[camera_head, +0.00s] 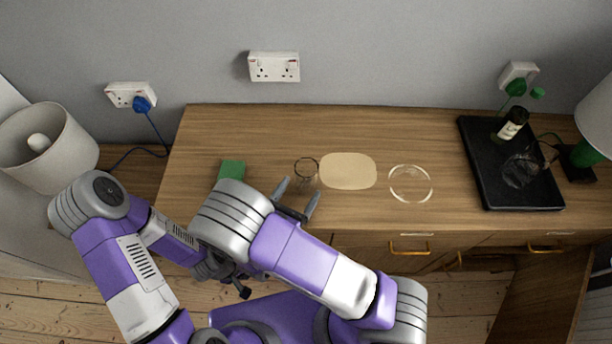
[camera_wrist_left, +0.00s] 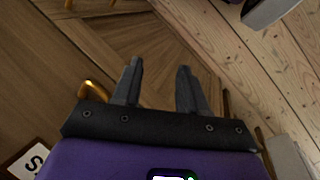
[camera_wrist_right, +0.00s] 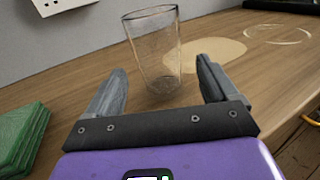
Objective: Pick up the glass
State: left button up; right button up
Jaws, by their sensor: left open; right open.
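A clear, empty glass (camera_head: 306,170) stands upright on the wooden cabinet top, left of a pale oval mat. In the right wrist view the glass (camera_wrist_right: 156,50) stands just beyond the fingers, roughly centred between them. My right gripper (camera_head: 302,188) is open and empty, its fingertips close to the glass on its near side; I cannot tell whether they touch it. My left gripper (camera_wrist_left: 160,65) is open and empty, pointing at the wooden cabinet and floor, away from the glass. In the head view it is mostly hidden by my arms.
A green block or stack (camera_head: 232,170) lies left of the glass. A black tray (camera_head: 480,150) holds a bottle (camera_head: 513,124) and a clear glass-like item (camera_head: 520,170). A lamp (camera_head: 48,145) stands far left.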

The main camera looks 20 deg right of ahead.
aim_at(310, 172)
jog(key=x, duration=0.6)
jog(key=shift+w+d, duration=0.25)
jog(key=shift+w, duration=0.05)
jog(key=shift+c, duration=0.5)
jog(key=c, duration=1.1)
